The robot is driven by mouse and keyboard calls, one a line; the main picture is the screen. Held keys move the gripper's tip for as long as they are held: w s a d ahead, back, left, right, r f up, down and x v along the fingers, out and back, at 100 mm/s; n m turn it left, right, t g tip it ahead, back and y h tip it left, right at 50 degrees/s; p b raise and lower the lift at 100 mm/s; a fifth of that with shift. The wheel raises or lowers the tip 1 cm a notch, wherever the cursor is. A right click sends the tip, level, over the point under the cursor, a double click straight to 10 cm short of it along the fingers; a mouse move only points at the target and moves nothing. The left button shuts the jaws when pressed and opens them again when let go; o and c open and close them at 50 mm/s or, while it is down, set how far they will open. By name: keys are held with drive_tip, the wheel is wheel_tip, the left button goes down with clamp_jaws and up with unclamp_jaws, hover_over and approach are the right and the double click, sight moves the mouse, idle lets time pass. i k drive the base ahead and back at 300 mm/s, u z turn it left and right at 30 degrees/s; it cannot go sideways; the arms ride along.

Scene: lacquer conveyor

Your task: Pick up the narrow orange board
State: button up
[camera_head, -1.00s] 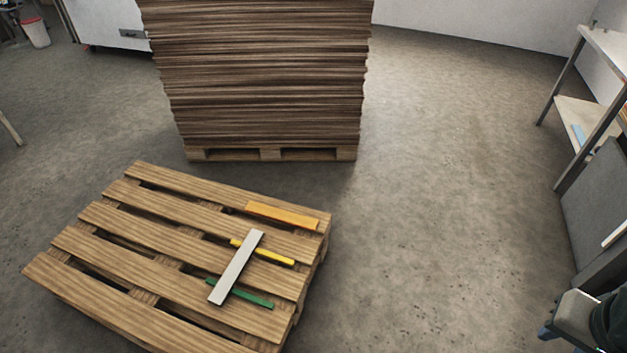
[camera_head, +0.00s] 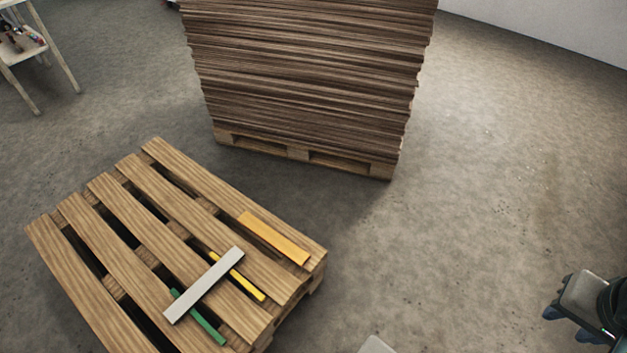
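The narrow orange board (camera_head: 273,238) lies flat on the slats of a wooden pallet (camera_head: 150,185), near its right corner. A thinner yellow strip (camera_head: 250,290) lies next to it on the left, partly under a light grey board (camera_head: 204,284). A green strip (camera_head: 203,323) also lies partly under the grey board. The orange board is apart from these and uncovered. My gripper (camera_head: 573,326) is at the lower right edge, far from the pallet, with its dark fingers apart and nothing seen between them. The gripper is partly cut off by the frame.
A tall stack of brown sheets (camera_head: 310,75) stands on another pallet (camera_head: 295,152) behind. A small table (camera_head: 30,48) is at the upper left.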

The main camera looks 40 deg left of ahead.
sight(293, 252)
drive_tip(key=u, duration=0.25)
drive_tip(key=i, duration=1.6)
drive_tip(key=u, duration=1)
drive_tip(key=i, duration=1.3)
drive_tip(key=u, duration=1.85)
drive_tip(key=i, duration=0.8)
drive_tip(key=u, duration=0.55)
